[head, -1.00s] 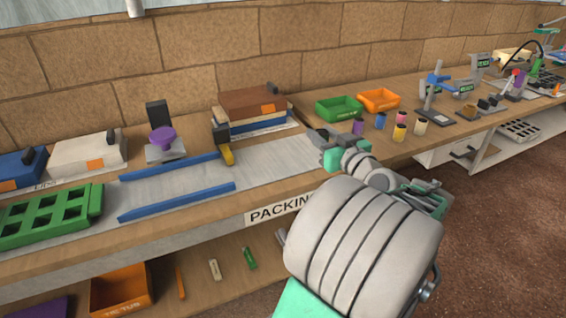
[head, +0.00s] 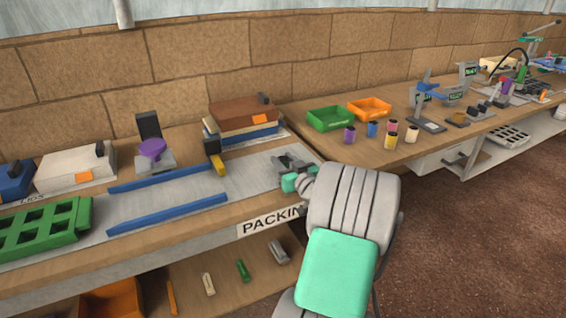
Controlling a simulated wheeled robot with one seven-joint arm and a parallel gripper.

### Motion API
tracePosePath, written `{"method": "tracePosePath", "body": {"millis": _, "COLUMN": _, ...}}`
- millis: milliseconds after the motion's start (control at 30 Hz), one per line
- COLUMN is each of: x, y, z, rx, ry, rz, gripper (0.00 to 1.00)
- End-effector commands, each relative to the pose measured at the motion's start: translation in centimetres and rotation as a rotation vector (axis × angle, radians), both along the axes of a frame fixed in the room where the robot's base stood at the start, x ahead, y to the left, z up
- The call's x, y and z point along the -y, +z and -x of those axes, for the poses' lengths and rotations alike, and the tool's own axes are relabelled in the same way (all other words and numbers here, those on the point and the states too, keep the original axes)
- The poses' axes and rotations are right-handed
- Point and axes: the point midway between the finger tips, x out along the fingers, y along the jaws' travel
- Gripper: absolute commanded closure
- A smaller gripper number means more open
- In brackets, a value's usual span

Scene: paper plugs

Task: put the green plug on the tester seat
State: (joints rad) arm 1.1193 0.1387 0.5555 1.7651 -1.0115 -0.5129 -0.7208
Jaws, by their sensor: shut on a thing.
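My gripper (head: 284,161) is at the right end of the grey mat on the packing bench, in the head view. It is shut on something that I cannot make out. The fingers are small and dark, and my arm covers part of the place. A small upright green piece (head: 522,74) shows among the equipment on the far right bench; I cannot tell whether it is the green plug. Stands with green-lit displays (head: 456,93) are on that bench too. I cannot tell which part is the tester seat.
Green (head: 330,118) and orange (head: 369,109) trays and several small coloured cylinders (head: 391,141) stand on the bench right of my gripper. Stacked boxes (head: 240,114) are behind it. Blue rails (head: 167,214) lie to the left. The floor (head: 470,220) at right is clear.

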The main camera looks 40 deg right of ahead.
Motion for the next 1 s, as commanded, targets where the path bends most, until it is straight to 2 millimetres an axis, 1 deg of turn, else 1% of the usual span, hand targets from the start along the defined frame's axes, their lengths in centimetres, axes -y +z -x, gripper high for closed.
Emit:
{"method": "tracePosePath", "body": {"millis": 200, "x": 0.0, "y": -0.5, "z": 0.0, "rx": -0.001, "ry": 0.000, "rz": -0.001, "gripper": 1.00}}
{"method": "tracePosePath", "body": {"millis": 233, "x": 0.0, "y": -0.4, "z": 0.0, "rx": -0.001, "ry": 0.000, "rz": -0.001, "gripper": 0.65}}
{"method": "tracePosePath", "body": {"millis": 467, "x": 0.0, "y": -0.3, "z": 0.0, "rx": -0.001, "ry": 0.000, "rz": -0.001, "gripper": 0.46}}
{"method": "tracePosePath", "body": {"millis": 500, "x": 0.0, "y": -0.3, "z": 0.0, "rx": -0.001, "ry": 0.000, "rz": -0.001, "gripper": 0.44}}
{"method": "tracePosePath", "body": {"millis": 700, "x": 0.0, "y": -0.3, "z": 0.0, "rx": -0.001, "ry": 0.000, "rz": -0.001, "gripper": 0.44}}
{"method": "tracePosePath", "body": {"millis": 800, "x": 0.0, "y": 0.4, "z": 0.0, "rx": -0.001, "ry": 0.000, "rz": -0.001, "gripper": 0.44}}
{"method": "tracePosePath", "body": {"millis": 867, "x": -0.1, "y": 0.0, "z": 1.0, "rx": -0.003, "ry": -0.004, "rz": -0.002, "gripper": 0.44}}
{"method": "tracePosePath", "body": {"millis": 967, "x": -0.7, "y": 0.2, "z": 3.1, "rx": -0.001, "ry": -0.005, "rz": -0.001, "gripper": 0.44}}
{"method": "tracePosePath", "body": {"millis": 1000, "x": -0.9, "y": 0.2, "z": 4.2, "rx": -0.001, "ry": -0.007, "rz": -0.002, "gripper": 0.44}}
